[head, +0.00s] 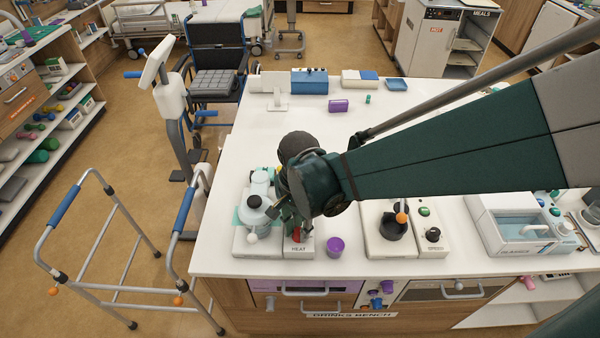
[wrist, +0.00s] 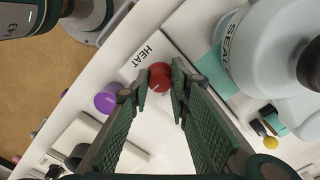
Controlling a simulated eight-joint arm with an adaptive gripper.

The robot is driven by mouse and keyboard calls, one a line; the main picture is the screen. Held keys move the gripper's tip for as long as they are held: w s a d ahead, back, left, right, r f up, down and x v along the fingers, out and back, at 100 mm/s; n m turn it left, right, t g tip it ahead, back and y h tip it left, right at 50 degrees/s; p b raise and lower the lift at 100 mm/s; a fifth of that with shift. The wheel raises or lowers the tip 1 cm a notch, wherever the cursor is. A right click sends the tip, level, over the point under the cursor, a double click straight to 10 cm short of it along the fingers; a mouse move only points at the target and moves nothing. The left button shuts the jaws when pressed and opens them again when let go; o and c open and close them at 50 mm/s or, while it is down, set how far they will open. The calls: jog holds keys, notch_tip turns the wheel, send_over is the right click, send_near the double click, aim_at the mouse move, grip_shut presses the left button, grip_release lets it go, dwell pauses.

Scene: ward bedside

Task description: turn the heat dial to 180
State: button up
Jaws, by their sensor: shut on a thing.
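The heat dial is a red round knob (wrist: 160,77) on a white panel (wrist: 150,54) printed HEAT. In the head view the red dial (head: 297,235) is partly hidden under my gripper (head: 292,222). My gripper comes down over the panel. In the wrist view its two green fingers (wrist: 160,88) are closed on either side of the red dial, with the tips at its sides.

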aim_at(299, 231)
jog(key=o, duration=0.9)
jog(key=shift+r, duration=0.1)
jog(key=shift+r, duration=5.9)
jog(key=shift+d, duration=0.1)
jog(key=s+d+r+n+t, duration=0.1)
jog(key=d+r+n+t, duration=0.1)
jog(key=d, duration=0.5)
jog(key=s+d+r+n+t, duration=0.1)
jog(key=d+n, duration=0.3)
jog(key=d, duration=0.4)
jog(key=s+d+r+n+t, duration=0.2)
jog(key=d+r+n+t, duration=0.1)
jog(key=d, duration=0.4)
jog(key=shift+s+d+r+t, duration=0.15)
jog(key=shift+d+t, duration=0.25)
jog(key=shift+t, duration=0.2)
